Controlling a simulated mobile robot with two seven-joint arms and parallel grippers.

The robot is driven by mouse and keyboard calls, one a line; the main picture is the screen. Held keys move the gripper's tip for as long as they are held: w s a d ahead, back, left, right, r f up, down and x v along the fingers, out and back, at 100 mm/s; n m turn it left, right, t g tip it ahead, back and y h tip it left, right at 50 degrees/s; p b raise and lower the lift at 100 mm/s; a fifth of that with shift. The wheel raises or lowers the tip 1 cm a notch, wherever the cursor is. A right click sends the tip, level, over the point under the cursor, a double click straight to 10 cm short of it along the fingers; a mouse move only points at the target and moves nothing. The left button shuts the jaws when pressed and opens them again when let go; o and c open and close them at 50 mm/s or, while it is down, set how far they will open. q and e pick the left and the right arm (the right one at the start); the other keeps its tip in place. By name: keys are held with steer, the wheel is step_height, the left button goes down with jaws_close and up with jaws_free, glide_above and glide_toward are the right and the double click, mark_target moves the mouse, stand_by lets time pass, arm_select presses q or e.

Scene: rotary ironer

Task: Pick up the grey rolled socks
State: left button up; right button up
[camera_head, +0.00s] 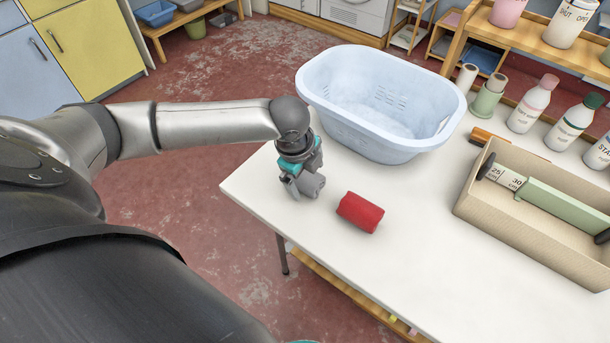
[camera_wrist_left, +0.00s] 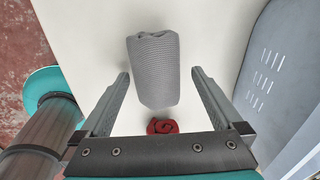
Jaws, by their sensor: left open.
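The grey rolled socks (camera_wrist_left: 153,70) lie on the white table, a ribbed grey roll in the left wrist view. My left gripper (camera_wrist_left: 160,74) is open, with one finger on each side of the roll and a gap at both sides. I cannot tell how far the fingers reach down beside it. In the head view my left gripper (camera_head: 301,184) points down near the table's left corner, and the socks there blend with its grey fingers and are partly hidden. My right gripper is not in view.
A red roll (camera_head: 360,212) lies close by, also in the left wrist view (camera_wrist_left: 165,126). A pale blue laundry basket (camera_head: 385,138) stands behind. A beige tray (camera_head: 484,215) and several bottles are at the right. The table's front middle is clear.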

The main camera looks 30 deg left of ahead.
arm_select(q)
steer(key=c, duration=1.1)
